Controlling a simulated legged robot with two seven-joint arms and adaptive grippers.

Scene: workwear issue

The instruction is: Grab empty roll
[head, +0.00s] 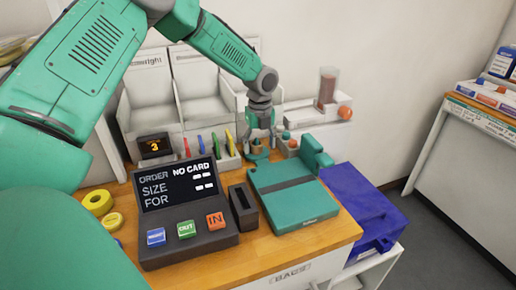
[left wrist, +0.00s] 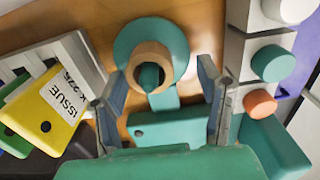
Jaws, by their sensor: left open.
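The empty roll looks to be a bare tan cardboard ring (left wrist: 150,53) in the left wrist view. It sits around a teal peg on a round teal base (left wrist: 125,45). My left gripper (left wrist: 162,78) is open, with one finger on each side of the ring; I cannot tell whether they touch it. In the head view my left gripper (head: 260,130) points down at the back of the wooden counter, and the roll is small and mostly hidden there. My right gripper is not in view.
Close by are a teal device (head: 290,200), upright coloured cards (head: 215,143) and a grey block with teal and orange knobs (left wrist: 262,45). A dark order terminal (head: 185,205), yellow rings (head: 98,202) and a blue crate (head: 365,205) stand nearer.

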